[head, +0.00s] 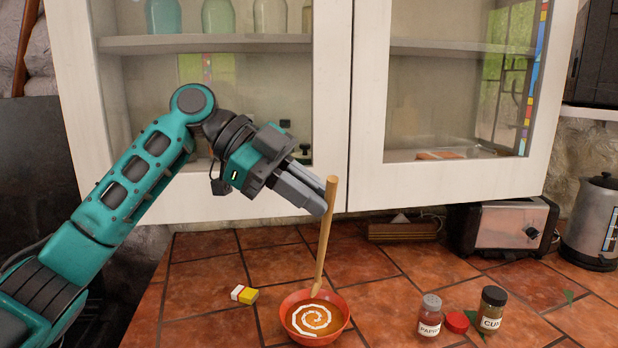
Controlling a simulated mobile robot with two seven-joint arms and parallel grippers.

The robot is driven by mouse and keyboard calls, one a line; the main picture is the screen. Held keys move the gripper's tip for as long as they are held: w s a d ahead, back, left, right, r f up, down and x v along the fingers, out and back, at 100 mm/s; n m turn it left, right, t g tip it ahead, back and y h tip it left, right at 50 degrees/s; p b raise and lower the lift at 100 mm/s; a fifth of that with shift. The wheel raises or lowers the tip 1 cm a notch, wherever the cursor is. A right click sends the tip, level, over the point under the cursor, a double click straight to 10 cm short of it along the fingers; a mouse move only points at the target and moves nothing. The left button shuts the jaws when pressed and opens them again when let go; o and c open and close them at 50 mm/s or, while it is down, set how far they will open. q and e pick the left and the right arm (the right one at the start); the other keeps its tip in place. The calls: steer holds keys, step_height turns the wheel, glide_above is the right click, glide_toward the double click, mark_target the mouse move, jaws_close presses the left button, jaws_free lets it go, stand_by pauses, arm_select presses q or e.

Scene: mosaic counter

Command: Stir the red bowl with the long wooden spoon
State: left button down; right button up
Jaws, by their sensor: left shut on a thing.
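The red bowl (344,334) stands on the tiled counter at the lower middle of the head view. It holds orange-brown contents with a white spiral on top. The long wooden spoon (325,235) stands nearly upright, leaning slightly, with its lower end at the back of the bowl. Its tip is at or in the contents; the exact depth is hidden. My left gripper (322,199) comes from the upper left and is shut on the spoon near the top of its handle. My right gripper is not in view.
A paprika shaker (430,316), a red lid (457,321) and a cumin jar (492,310) stand right of the bowl. A small yellow, white and red box (244,294) lies left of it. A toaster (507,228), a kettle (597,225) and glass-fronted cabinets (345,110) are behind.

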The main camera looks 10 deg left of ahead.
arm_select(q)
step_height(320, 180, down, 7)
steer(key=w+b, duration=0.1)
steer(key=shift+a+b, duration=0.25)
steer(key=shift+b, duration=0.15)
steer(key=shift+w+f, duration=0.15)
stand_by(0.4)
